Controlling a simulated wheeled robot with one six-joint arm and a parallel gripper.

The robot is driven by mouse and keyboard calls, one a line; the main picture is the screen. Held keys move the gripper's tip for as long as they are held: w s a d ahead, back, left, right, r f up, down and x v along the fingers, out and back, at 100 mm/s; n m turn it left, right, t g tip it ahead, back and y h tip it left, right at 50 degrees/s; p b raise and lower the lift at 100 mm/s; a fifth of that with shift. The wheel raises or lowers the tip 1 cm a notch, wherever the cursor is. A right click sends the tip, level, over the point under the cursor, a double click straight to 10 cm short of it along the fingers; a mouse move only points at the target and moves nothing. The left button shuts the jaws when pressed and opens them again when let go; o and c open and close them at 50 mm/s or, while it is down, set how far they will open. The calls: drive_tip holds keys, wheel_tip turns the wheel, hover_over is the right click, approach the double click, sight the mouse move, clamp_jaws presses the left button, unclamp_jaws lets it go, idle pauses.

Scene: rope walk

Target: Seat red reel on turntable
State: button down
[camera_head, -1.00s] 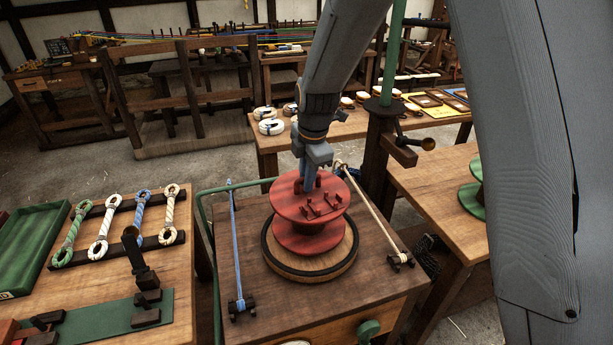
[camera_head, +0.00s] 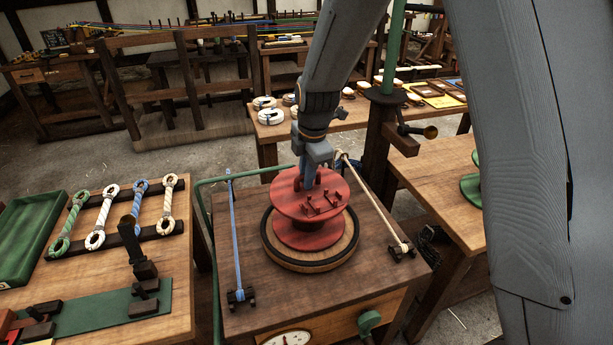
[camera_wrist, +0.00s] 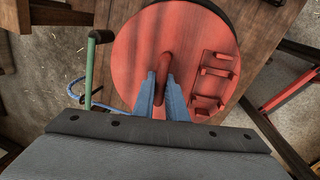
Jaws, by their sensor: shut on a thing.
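The red reel (camera_head: 311,235) is upright over the round wooden turntable (camera_head: 348,243) with its dark rim, on the brown bench. Its lower flange appears at or just above the turntable face; I cannot tell whether it touches. My gripper (camera_head: 308,182) comes down from above and is shut on the handle on the reel's top flange. In the wrist view, the blue fingers of my gripper (camera_wrist: 163,100) close around the handle, and the reel's red top (camera_wrist: 135,60) fills the middle. A small red bracket stands on the flange beside the handle. The turntable's far side is hidden behind the reel.
A blue rope (camera_head: 234,235) runs along the bench's left side and a pale rope (camera_head: 375,205) along its right. A dark post (camera_head: 379,145) stands behind right. The left table (camera_head: 120,270) holds rope samples; a green reel (camera_head: 471,188) is on the right table.

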drive_tip(key=shift+f, duration=0.15)
drive_tip(key=c, duration=1.7)
unclamp_jaws()
drive_tip(key=shift+r+p, duration=2.05)
drive_tip(key=shift+r, duration=1.45)
drive_tip(key=shift+s+d+r+b, duration=0.1)
drive_tip(key=shift+s+r+b, duration=0.2)
drive_tip(key=shift+r, duration=1)
drive_tip(key=shift+s+d+r+b, duration=0.15)
drive_tip(key=shift+r+b, duration=0.3)
drive_tip(key=shift+r, duration=0.8)
drive_tip(key=shift+s+d+r+b, duration=0.1)
drive_tip(key=shift+s+r+b, duration=0.2)
drive_tip(key=shift+r, duration=1)
